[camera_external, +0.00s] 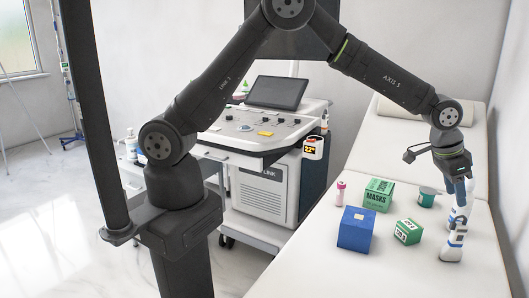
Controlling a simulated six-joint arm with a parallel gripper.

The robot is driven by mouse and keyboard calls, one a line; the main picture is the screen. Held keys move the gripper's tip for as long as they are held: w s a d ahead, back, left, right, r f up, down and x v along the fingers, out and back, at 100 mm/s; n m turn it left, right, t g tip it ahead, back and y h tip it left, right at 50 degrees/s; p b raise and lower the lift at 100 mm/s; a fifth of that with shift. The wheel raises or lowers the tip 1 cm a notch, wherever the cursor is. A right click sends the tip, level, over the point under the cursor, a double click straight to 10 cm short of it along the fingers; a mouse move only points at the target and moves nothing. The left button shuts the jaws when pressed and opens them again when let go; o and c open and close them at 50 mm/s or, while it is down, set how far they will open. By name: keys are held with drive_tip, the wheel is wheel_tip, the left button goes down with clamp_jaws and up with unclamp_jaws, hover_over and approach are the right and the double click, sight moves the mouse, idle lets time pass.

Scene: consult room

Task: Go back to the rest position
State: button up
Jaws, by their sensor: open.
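My gripper (458,182) hangs at the far right, pointing down over the white examination couch (395,150). It is open. A white bottle with a blue label (454,243) stands on the couch just below it. White and blue parts overlap between the hand and the bottle, so I cannot tell whether they touch. My arm reaches in a high arch from its column at the left to the couch.
On the couch are a green masks box (378,194), a blue box (357,230), a small green-and-white box (407,231), a pink-capped vial (340,193) and a green-lidded cup (426,197). An ultrasound cart (264,188) stands behind, beneath my arm.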

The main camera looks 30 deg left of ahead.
sight(461, 224)
drive_tip(key=x, duration=1.1)
drive_tip(key=shift+d+f, duration=0.1)
drive_tip(key=shift+f, duration=0.25)
drive_tip(key=shift+r, duration=1)
drive_tip(key=shift+f, duration=0.15)
drive_tip(key=shift+f, duration=0.55)
drive_tip(key=v, duration=1.1)
drive_tip(key=x, duration=1.1)
drive_tip(key=shift+f, duration=0.3)
drive_tip(key=r, duration=0.2)
drive_tip(key=s+r, duration=0.1)
drive_tip(key=r, duration=0.1)
drive_tip(key=shift+r, duration=0.4)
drive_tip(key=shift+s+r, duration=0.2)
drive_tip(key=shift+s, duration=0.15)
